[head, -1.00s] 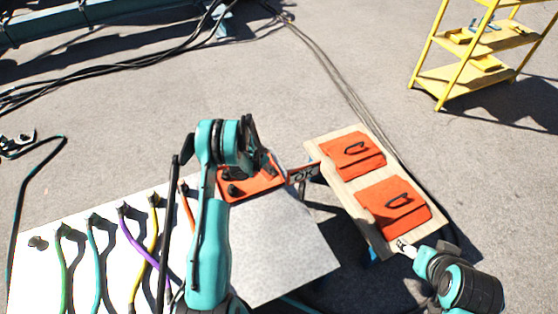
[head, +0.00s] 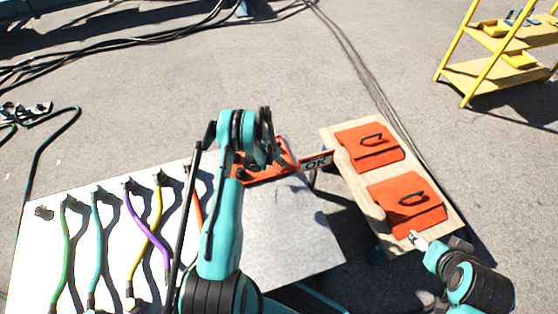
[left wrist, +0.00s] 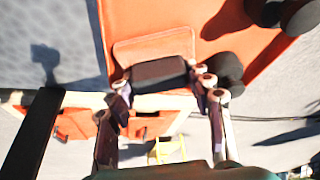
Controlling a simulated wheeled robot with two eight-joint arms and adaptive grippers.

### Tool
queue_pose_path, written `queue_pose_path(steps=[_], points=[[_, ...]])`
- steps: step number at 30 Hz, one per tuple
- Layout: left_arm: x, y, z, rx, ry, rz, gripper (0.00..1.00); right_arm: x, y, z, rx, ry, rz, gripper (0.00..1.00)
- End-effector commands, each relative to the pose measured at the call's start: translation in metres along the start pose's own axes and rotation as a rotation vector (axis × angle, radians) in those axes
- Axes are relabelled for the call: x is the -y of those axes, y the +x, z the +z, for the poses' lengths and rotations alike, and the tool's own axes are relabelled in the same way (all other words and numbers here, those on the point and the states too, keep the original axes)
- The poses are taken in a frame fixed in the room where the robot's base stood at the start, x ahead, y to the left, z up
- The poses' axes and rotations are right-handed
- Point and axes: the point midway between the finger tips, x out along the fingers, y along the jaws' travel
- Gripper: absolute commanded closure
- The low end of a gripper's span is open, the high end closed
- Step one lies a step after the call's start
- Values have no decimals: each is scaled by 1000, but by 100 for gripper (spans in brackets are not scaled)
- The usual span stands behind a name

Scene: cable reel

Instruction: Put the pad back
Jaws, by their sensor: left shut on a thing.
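In the left wrist view, a dark block-like pad (left wrist: 158,72) sits between the fingertips of my left gripper (left wrist: 164,84), which is shut on it. The pad is against or just above an orange plate (left wrist: 220,28) with a raised or outlined rectangle (left wrist: 150,47); I cannot tell whether they touch. In the head view the orange plate (head: 265,178) lies at the back of the table, partly hidden by my left arm. The left fingers and pad are hidden there. My right arm's end (head: 422,243) is at lower right by the wooden board; its jaw state is unclear.
Several coloured cables (head: 137,215) lie on the white table at left. A bare grey sheet (head: 290,235) lies in front.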

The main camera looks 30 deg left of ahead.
Motion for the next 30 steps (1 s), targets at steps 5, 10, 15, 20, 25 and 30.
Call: queue_pose_path(steps=[5,10,15,20,25,30], points=[[0,-1,-1,0,0,0,76,0,-1,-1,0,0,0,28],[0,1,0,0,0,0,36,0,-1,-1,0,0,0,28],[0,1,0,0,0,0,28,0,-1,-1,0,0,0,28],[0,1,0,0,0,0,28,0,-1,-1,0,0,0,28],[0,-15,-1,0,-1,-1,28,0,-6,-4,0,0,0,28],[0,-52,-2,0,-2,-1,28,0,-18,-13,0,0,0,28]])
